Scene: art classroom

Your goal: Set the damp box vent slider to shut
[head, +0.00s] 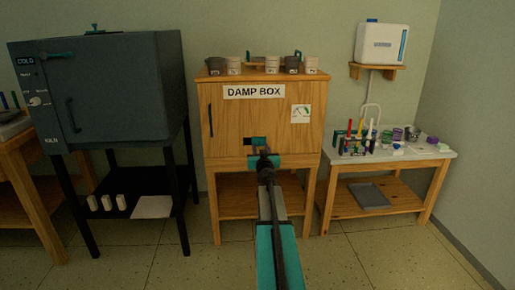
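The damp box (228,115) is a wooden cabinet on legs in the middle of the head view, labelled "DAMP BOX", with a dark upright handle at its left. A small dark opening (247,142) shows low on its front; it may be part of the vent. My gripper (262,146) is in front of the lower door, just right of that opening, and my arm hides what lies behind it. The vent slider cannot be made out apart from my gripper, so its setting is unclear. I cannot tell whether my gripper touches the box or is open.
Several small pots (271,65) stand on top of the box. A dark kiln (110,90) on black legs is at the left. The floor (150,255) in front is clear.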

